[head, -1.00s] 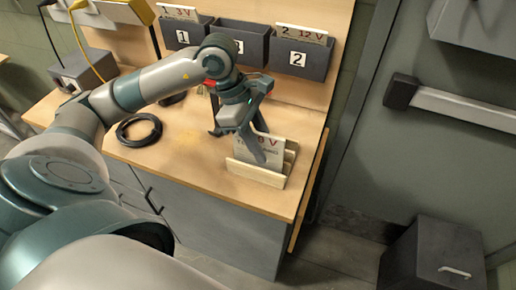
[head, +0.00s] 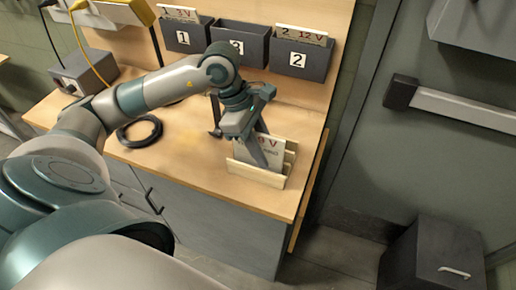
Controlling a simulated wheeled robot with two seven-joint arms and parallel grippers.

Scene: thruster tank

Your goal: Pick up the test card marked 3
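A white test card (head: 279,145) with red lettering ending in V stands in a pale wooden rack (head: 257,175) near the bench's front right corner. My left gripper hides part of its face, so its number cannot be read. My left gripper (head: 241,148) is over the rack, pointing down, with its fingers spread apart. One finger crosses in front of the card; I cannot tell whether it touches. The other finger is to the left, over the bench. My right gripper is not in view.
Dark bins labelled 1 (head: 186,37), 3 (head: 248,47) and 2 (head: 298,59) hang on the back panel. Cards stand in bins 1 and 2. A grey box (head: 85,73) stands further left.

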